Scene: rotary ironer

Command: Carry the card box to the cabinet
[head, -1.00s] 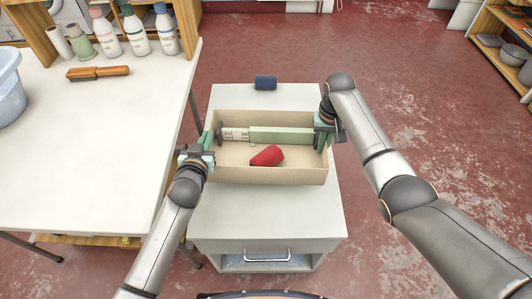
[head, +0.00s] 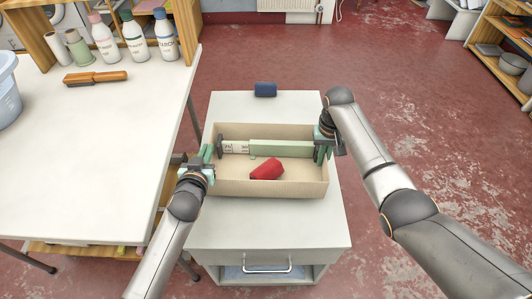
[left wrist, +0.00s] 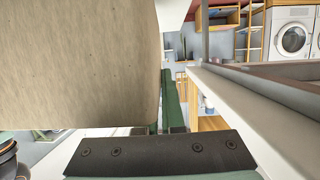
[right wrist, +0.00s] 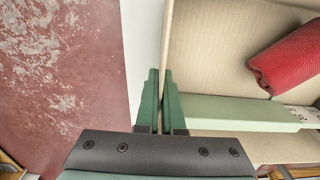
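The card box (head: 270,188) is an open beige tray over the top of the white cabinet (head: 270,229). I cannot tell whether its bottom touches the cabinet. Inside lie a red roll (head: 267,169) and a long pale green bar (head: 280,148) with a white printed label. My right gripper (head: 322,148) is shut on the right wall, which shows between its fingers in the right wrist view (right wrist: 162,100). My left gripper (head: 207,153) is at the left wall and appears shut on it; the box hides much of one finger in the left wrist view.
A small dark blue object (head: 265,89) lies at the back of the cabinet top. The white table (head: 80,150) with bottles and a brush (head: 96,78) stands close on the left. Red floor (head: 420,100) is open on the right, with a shelf (head: 508,60) at the far right.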

